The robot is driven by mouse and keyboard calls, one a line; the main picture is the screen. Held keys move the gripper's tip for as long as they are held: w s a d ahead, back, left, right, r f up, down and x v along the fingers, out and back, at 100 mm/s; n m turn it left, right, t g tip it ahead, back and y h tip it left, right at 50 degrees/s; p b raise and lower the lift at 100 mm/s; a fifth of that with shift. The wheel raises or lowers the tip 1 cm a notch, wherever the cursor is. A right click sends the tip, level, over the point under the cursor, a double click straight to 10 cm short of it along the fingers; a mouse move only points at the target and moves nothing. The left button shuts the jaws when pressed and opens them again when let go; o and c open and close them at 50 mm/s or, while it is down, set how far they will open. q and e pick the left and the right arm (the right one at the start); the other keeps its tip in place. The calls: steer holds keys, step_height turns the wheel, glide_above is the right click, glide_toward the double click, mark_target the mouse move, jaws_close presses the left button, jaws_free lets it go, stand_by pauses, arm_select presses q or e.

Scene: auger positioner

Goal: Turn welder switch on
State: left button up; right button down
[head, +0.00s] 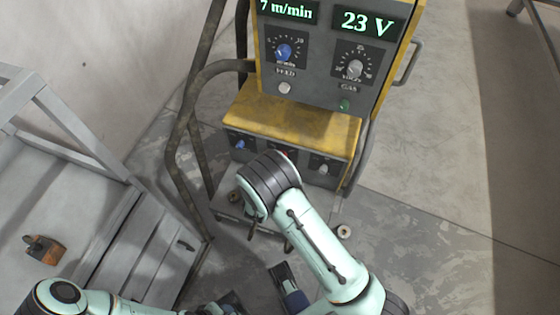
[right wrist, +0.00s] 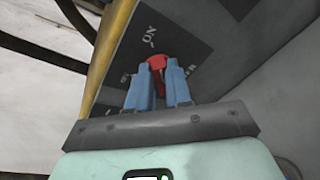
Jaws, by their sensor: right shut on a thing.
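The welder (head: 318,118) is a grey and yellow machine with lit displays reading 7 m/min and 23 V. Its red switch (right wrist: 157,61) is on a dark panel, beside a white ON label (right wrist: 150,36), in the right wrist view. My right gripper (right wrist: 160,72) has its blue fingers shut on the red switch, which is partly hidden between them. In the head view my right wrist covers the gripper and nearly all of the switch. The switch's exact angle is hard to tell. My left arm lies along the bottom edge; its gripper's jaw opening is unclear.
A blue knob (head: 284,52) and a grey knob (head: 354,69) are on the upper panel. A pipe frame (head: 188,110) stands at the welder's left. A grey cabinet (head: 125,245) is at the left. Floor right of the welder is clear.

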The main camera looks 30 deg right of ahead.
steer(key=c, duration=1.1)
jaws_free()
steer(key=shift+o, duration=0.2)
steer(key=shift+a, duration=0.1)
steer(key=p+v, duration=0.1)
steer(key=v, duration=1.2)
steer(key=shift+s+a, duration=0.1)
